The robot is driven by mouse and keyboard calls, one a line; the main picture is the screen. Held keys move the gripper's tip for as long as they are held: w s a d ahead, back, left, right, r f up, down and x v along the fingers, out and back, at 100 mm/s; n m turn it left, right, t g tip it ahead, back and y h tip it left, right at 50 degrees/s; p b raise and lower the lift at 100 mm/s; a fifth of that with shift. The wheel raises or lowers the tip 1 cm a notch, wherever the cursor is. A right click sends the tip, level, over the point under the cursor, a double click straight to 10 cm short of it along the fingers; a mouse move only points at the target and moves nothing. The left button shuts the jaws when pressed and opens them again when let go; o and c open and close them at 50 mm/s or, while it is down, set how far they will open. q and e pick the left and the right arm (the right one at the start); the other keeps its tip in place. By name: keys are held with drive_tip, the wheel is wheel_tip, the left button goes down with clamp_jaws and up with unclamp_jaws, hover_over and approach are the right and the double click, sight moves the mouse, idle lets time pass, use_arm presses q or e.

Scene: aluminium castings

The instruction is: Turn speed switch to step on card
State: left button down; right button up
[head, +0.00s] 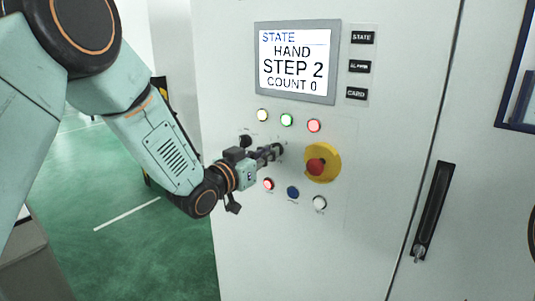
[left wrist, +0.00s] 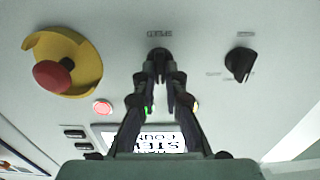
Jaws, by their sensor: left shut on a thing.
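The speed switch (head: 279,148) is a dark rotary knob on the grey cabinet front. In the left wrist view the speed switch (left wrist: 158,53) sits between my fingertips, under a small upside-down label. My left gripper (head: 268,154) reaches it from the left and is shut on it; the fingers (left wrist: 159,76) hide most of the knob, so I cannot tell its setting. The screen (head: 294,61) reads STATE, HAND, STEP 2, COUNT 0. A black tab marked CARD (head: 356,94) is right of the screen. My right gripper is not in view.
A second black knob (left wrist: 238,65) is left of the speed switch in the head view. A red mushroom button on yellow (head: 322,163) is close on its right. Lamps (head: 286,120) lie above, small buttons (head: 292,192) below. A door handle (head: 433,210) is farther right.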

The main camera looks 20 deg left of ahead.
use_arm(q)
drive_tip(key=shift+a, duration=0.1)
drive_tip(key=shift+r, duration=0.15)
drive_tip(key=shift+w+n+p, duration=0.15)
drive_tip(key=shift+n+p, duration=0.9)
drive_tip(key=shift+n, duration=3.25)
drive_tip(key=shift+a+r, duration=0.1)
drive_tip(key=c, duration=1.4)
unclamp_jaws()
drive_tip(key=shift+w+f, duration=0.1)
drive_tip(key=shift+f, duration=0.1)
drive_tip(key=shift+c, duration=0.2)
